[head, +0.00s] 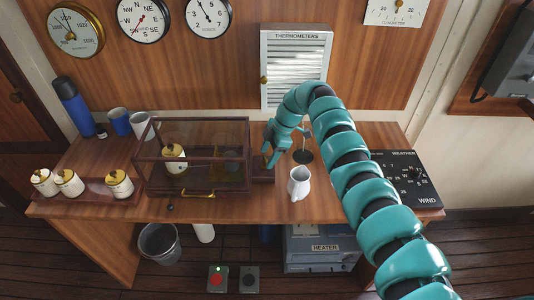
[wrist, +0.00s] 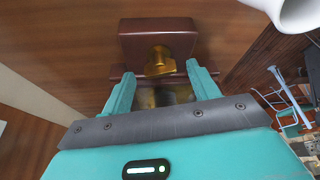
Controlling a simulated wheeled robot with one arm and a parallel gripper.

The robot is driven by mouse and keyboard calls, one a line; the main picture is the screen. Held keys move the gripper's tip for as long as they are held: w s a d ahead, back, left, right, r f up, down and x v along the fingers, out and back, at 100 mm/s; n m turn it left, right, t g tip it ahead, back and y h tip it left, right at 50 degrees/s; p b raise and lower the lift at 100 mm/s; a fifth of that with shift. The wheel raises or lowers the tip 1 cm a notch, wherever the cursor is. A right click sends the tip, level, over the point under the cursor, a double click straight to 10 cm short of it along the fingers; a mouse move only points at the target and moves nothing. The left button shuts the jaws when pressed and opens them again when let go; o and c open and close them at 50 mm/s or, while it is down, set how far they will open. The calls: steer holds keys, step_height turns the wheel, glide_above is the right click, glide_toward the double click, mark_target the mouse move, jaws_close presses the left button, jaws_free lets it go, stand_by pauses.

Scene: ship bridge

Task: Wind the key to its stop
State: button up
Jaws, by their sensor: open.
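A brass key-like piece (wrist: 160,62) stands out from a dark red wooden block (wrist: 158,30) in the wrist view. More brass shows lower down, partly hidden by my gripper's body. My gripper (wrist: 158,74) is open, with one teal finger on each side of the brass piece; I cannot tell whether either touches it. In the head view my gripper (head: 270,153) points down at the right end of the glass-sided wooden case (head: 160,180). There the brass piece is hidden by my gripper.
A white jug (head: 298,184) stands close to the right of my gripper. A dark stand (head: 303,157) is behind it. The weather panel (head: 412,180) lies at the right end of the desk. White jars (head: 68,182) stand on a tray at the left.

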steer(key=shift+x, duration=0.8)
steer(key=c, duration=1)
steer(key=shift+f+m, duration=0.1)
steer(key=shift+m, duration=0.2)
